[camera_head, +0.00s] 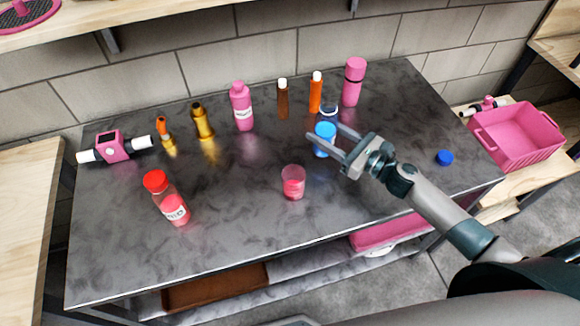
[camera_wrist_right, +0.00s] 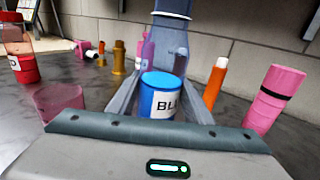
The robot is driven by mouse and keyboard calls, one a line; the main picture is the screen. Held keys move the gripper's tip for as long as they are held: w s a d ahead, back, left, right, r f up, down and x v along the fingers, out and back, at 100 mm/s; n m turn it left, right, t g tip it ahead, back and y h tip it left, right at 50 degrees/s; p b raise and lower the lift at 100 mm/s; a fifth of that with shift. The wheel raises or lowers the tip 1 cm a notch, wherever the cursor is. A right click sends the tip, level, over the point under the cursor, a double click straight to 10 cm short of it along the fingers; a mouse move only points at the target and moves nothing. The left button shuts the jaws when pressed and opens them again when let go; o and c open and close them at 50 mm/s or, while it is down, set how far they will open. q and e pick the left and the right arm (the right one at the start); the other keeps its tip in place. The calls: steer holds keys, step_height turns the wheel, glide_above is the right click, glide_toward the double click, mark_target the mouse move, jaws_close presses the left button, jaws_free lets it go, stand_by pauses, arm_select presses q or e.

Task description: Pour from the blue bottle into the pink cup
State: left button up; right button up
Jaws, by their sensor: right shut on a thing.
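The blue bottle (camera_head: 325,138) is clear above and holds blue liquid in its lower part. It stands about upright, without a cap. My right gripper (camera_head: 331,138) is shut on it, a finger on each side. In the right wrist view the bottle (camera_wrist_right: 161,96) shows its "BLU" label between the fingers. I cannot tell if its base touches the table. The pink cup (camera_head: 292,183) stands upright on the table, left of the gripper and nearer the front; it also shows in the right wrist view (camera_wrist_right: 60,101). My left gripper is not in view.
A blue cap (camera_head: 445,158) lies on the dark table (camera_head: 270,225) at right. A red-capped bottle (camera_head: 167,199) stands at front left. Several bottles, including a pink one (camera_head: 241,107) and a tall pink one (camera_head: 353,83), line the back. A pink crate (camera_head: 517,160) is at far right.

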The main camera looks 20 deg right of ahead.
steer(key=shift+s+a+f+n+g+y+p, duration=0.65)
steer(key=shift+s+a+f+n+g+y, duration=0.2)
steer(key=shift+y, duration=0.25)
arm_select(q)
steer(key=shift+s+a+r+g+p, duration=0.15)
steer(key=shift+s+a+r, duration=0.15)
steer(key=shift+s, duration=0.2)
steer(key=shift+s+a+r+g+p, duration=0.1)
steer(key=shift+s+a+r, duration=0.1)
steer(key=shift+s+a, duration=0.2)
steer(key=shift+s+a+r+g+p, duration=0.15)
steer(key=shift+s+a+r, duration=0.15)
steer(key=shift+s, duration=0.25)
arm_select(e)
steer(key=shift+s+a+f+n+g+y, duration=0.3)
steer(key=shift+s+f+n+g+y, duration=0.25)
steer(key=shift+s+g, duration=0.1)
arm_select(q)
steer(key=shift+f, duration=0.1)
arm_select(e)
steer(key=shift+r+n, duration=0.15)
steer(key=shift+n, duration=0.15)
